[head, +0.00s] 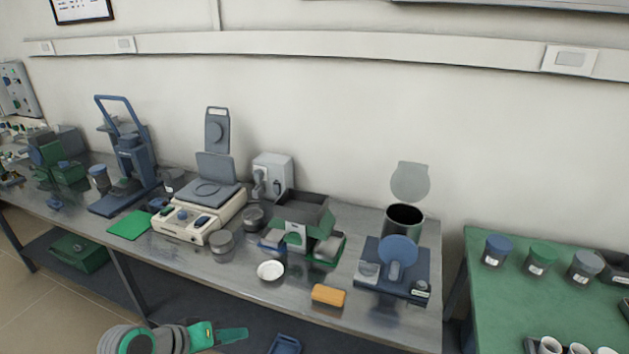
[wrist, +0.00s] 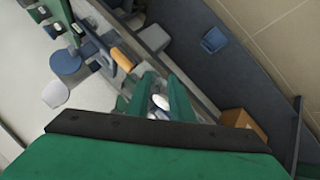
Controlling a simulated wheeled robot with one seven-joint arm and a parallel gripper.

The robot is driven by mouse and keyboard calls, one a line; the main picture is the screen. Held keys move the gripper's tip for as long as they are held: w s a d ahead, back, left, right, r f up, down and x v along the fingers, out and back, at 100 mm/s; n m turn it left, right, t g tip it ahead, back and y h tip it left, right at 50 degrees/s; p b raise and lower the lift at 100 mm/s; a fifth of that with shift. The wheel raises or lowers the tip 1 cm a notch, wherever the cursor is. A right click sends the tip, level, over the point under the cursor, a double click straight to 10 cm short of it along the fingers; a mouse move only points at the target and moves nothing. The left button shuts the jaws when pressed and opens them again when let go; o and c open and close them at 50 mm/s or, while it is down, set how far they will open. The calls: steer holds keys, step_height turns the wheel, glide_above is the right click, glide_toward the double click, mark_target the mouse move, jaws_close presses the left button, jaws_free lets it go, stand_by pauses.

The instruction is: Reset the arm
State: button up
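My gripper (head: 232,336) is at the bottom left of the head view, in front of the bench's front edge and apart from everything on it. In the wrist view its two green fingers (wrist: 160,82) stand apart with a gap between them. I see nothing held in it; bench items show beyond and through the gap.
The grey bench (head: 335,313) carries a cream balance (head: 185,222), white dish (head: 270,270), orange block (head: 328,295), green-and-grey device (head: 303,215) and blue stand (head: 395,272). A green table (head: 500,310) with jars stands right. A blue tray (head: 285,344) lies below the bench top.

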steer(key=w+d+f+n+t, duration=0.2)
steer(key=d+t, duration=0.2)
steer(key=d, duration=0.6)
steer(key=w+d+f+n+t, duration=0.2)
steer(key=d+t, duration=0.1)
steer(key=d, duration=0.7)
steer(key=s+d+f+n+y, duration=0.1)
steer(key=s+d+f+y, duration=0.3)
steer(key=s, duration=0.7)
steer(key=s+a+f+y, duration=0.1)
steer(key=s+f+y, duration=0.3)
steer(key=s, duration=0.7)
steer(key=s+a+r+m+h, duration=0.1)
steer(key=s+r+m, duration=0.1)
steer(key=s, duration=0.6)
steer(key=s+a+r+m+t+h, duration=0.1)
steer(key=s+a+r+m, duration=0.1)
steer(key=s, duration=0.7)
steer(key=r+m, duration=0.1)
steer(key=m, duration=0.1)
steer(key=shift+a+m, duration=0.2)
steer(key=shift+m, duration=0.2)
steer(key=shift+c, duration=0.3)
